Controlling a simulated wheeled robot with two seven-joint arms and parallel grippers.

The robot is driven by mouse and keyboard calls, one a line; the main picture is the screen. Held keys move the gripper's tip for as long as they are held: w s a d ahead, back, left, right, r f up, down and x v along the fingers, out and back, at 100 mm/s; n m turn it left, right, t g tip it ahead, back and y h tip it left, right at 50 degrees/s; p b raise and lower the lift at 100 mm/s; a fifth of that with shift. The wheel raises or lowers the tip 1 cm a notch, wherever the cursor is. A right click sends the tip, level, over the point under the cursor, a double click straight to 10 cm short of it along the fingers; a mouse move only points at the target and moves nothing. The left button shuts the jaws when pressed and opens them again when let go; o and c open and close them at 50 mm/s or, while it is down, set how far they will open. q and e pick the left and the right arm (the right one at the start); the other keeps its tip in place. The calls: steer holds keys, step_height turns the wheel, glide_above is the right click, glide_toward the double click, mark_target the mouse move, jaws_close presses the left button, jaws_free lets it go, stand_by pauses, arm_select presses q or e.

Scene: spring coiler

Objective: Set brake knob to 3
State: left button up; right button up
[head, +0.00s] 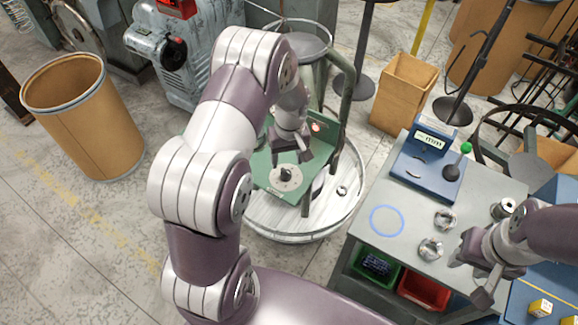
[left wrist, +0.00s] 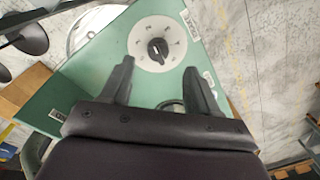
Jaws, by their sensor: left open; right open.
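The brake knob (head: 287,174) is a black pointer knob on a pale round dial (head: 278,182), set on a green panel (head: 262,171). In the left wrist view the knob (left wrist: 158,50) sits at the middle of the dial (left wrist: 143,33), which has marks around its edge too small to read for certain. My left gripper (head: 290,158) is just above the dial, open and apart from the knob. Its two fingers (left wrist: 158,80) show in the left wrist view with the knob beyond their tips. My right gripper (head: 482,272) is open and empty over the right side of the grey table.
The green machine stands in a round pale tray (head: 283,222). The grey table (head: 360,255) at right holds a blue gauge device (head: 428,172) with a green-topped lever and several metal rings. A brown drum (head: 85,115) stands at left; a wooden box (head: 403,92) stands behind.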

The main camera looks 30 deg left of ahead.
mark_target(286, 170)
arm_select(q)
steer(key=f, duration=0.5)
steer(key=shift+w+f+p, duration=0.2)
steer(key=shift+f+p, duration=0.05)
steer(key=shift+p, duration=0.1)
steer(key=shift+s+a+f, duration=0.25)
steer(key=shift+f, duration=0.15)
steer(key=shift+w+d, duration=0.1)
steer(key=shift+d, duration=0.05)
steer(key=shift+w, duration=0.1)
steer(key=shift+c, duration=1.2)
steer(key=c, duration=0.8)
steer(key=shift+m, duration=0.3)
